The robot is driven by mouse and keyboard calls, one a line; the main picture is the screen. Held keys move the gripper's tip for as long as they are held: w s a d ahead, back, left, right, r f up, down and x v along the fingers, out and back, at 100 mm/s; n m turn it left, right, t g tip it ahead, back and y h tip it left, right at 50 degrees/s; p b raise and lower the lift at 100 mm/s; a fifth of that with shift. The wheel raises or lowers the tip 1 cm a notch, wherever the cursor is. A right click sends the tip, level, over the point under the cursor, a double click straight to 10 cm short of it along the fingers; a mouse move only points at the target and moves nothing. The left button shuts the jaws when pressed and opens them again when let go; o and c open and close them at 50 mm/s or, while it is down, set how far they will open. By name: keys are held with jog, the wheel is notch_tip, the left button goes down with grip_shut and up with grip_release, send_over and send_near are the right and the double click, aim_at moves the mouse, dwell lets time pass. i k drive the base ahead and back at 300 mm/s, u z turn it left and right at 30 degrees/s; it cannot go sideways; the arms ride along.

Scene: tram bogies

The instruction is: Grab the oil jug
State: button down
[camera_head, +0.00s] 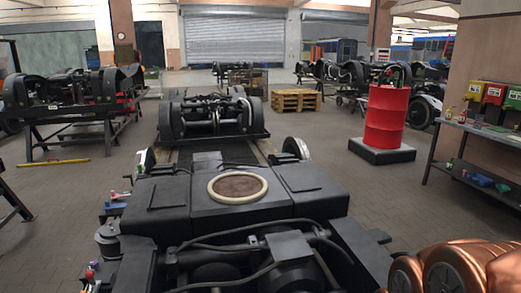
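I cannot pick out an oil jug for certain. Small bottle-like items (449,113) stand at the far end of the workbench (480,134) on the right, too small to tell apart. A red oil drum (386,118) with a dark pump-like fitting on top stands on a low dark block left of the bench. My gripper is not in view. A copper-coloured part at the lower right corner looks like my arm and hides what lies behind it.
A dark bogie (165,210) with a round cream-rimmed opening fills the near middle. Another bogie (210,115) stands behind it. A bogie on a stand (70,105) is at the left. Wooden pallets (296,100) lie farther back. Paved floor (350,185) is free between the near bogie and the bench.

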aim_at(479, 119)
jog(key=k, duration=0.5)
jog(key=z, duration=1.8)
jog(key=i, duration=1.4)
jog(key=u, duration=2.05)
jog(key=k, duration=0.4)
jog(key=z, duration=0.1)
